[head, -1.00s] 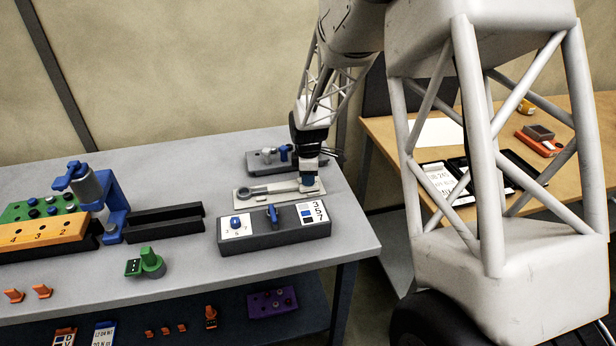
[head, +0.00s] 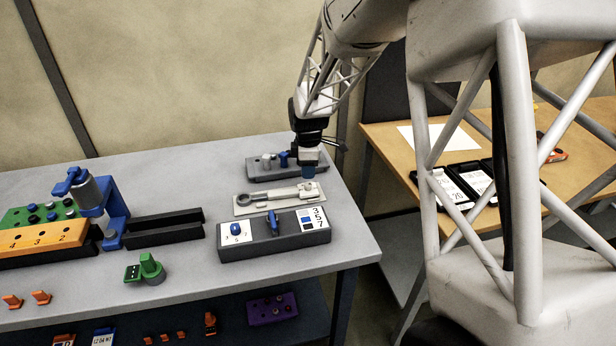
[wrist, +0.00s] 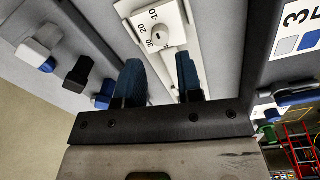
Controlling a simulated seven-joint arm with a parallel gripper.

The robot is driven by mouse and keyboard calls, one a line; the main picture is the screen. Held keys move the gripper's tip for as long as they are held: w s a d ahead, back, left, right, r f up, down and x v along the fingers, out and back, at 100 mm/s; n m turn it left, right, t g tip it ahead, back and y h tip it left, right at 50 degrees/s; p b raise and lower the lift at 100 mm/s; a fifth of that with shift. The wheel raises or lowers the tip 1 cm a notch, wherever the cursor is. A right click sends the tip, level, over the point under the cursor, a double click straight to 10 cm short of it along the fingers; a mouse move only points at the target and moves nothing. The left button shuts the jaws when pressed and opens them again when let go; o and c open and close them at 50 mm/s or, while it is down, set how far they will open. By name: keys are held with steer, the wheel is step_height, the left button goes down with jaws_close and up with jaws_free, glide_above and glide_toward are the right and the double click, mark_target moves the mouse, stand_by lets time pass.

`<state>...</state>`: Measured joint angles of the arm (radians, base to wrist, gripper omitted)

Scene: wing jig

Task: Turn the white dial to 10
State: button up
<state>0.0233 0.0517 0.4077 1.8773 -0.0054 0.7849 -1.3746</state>
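The white dial (wrist: 160,37) is a small round knob on the end of a pale plate (head: 250,207) on the grey table. In the wrist view the numbers 10, 20 and 30 run beside it; I cannot tell which one it is set to. In the head view the dial (head: 309,188) shows at the plate's right end. My gripper (wrist: 160,62) is open, its two blue fingers apart with nothing between them. In the head view my gripper (head: 309,177) hangs just above the dial, apart from it.
A dark box (head: 288,242) with blue knobs stands in front of the plate. A grey block (head: 262,172) with white, grey and blue knobs stands behind it, close to my gripper. Black rails (head: 165,235) and a blue clamp (head: 115,215) stand to the left.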

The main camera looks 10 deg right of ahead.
mark_target(308, 187)
steer(key=shift+r, duration=1.05)
steer(key=shift+s+r, duration=0.4)
steer(key=shift+r, duration=0.1)
steer(key=s+r+m+t, duration=0.1)
steer(key=s+r+m, duration=0.4)
steer(key=s, duration=0.5)
steer(key=s+r+m, duration=0.3)
steer(key=s+r, duration=0.4)
steer(key=s, duration=0.3)
steer(key=s+a+r+m+t, duration=0.1)
steer(key=s+m, duration=0.6)
steer(key=s, duration=1.2)
steer(key=shift+s+a+r+m, duration=0.15)
steer(key=shift+s+r+m, duration=0.1)
steer(key=shift+r+m, duration=0.2)
steer(key=shift+o, duration=0.6)
steer(key=shift+r, duration=0.1)
